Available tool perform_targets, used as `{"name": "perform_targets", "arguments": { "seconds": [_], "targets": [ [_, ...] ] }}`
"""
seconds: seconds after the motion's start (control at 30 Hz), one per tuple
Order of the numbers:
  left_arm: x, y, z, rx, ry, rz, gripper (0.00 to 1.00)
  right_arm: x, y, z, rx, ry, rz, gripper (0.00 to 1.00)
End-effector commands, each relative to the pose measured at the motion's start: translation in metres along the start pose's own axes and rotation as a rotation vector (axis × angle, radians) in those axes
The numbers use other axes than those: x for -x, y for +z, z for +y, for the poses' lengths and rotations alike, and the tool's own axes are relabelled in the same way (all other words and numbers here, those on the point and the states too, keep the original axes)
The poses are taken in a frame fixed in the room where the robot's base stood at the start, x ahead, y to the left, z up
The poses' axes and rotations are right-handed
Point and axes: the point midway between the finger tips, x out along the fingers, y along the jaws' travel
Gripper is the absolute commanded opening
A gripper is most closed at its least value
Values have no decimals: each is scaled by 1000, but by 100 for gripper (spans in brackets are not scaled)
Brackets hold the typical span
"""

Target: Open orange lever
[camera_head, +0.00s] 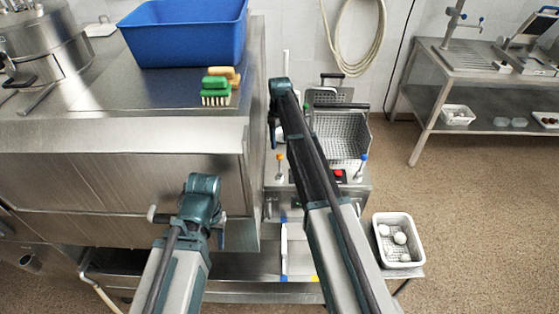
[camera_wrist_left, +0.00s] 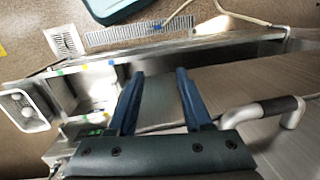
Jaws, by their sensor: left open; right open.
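The orange lever (camera_head: 280,164) is a short upright stem with an orange knob, at the front left of the fryer-like unit (camera_head: 325,185) in the head view. My right arm reaches up past it, and my right gripper (camera_head: 274,128) is just above and behind the lever, seen partly edge-on, apart from it. My left gripper (camera_head: 196,228) is low before the steel cabinet, left of the lever, mostly hidden by its own wrist. In the left wrist view the left gripper (camera_wrist_left: 163,82) has two spread fingers with nothing between them. I cannot make out the orange lever there.
A blue-knobbed lever (camera_head: 362,164) stands at the unit's right, near a red switch (camera_head: 339,173). A wire basket (camera_head: 342,134) sits behind. A bar handle (camera_wrist_left: 262,110) is close right of my left gripper. A white tub (camera_head: 398,262) stands lower right; the floor beyond is open.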

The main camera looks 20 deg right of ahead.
Motion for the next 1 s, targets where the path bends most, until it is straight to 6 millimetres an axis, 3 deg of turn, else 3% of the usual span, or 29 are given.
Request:
{"name": "perform_targets", "arguments": {
  "seconds": [0.03, 0.5, 0.9, 1.0],
  "targets": [
    [-15, -1, 1, 0, 0, 0, 50, -15, 0, 0, 0, 0, 0, 67],
    [-74, -4, 7, 3, 0, 0, 50, -74, 0, 0, 0, 0, 0, 67],
    [-78, -5, 8, 3, 0, 0, 50, -79, 0, 0, 0, 0, 0, 67],
    [-78, -5, 8, 3, 0, 0, 50, -79, 0, 0, 0, 0, 0, 52]
  ]
}}
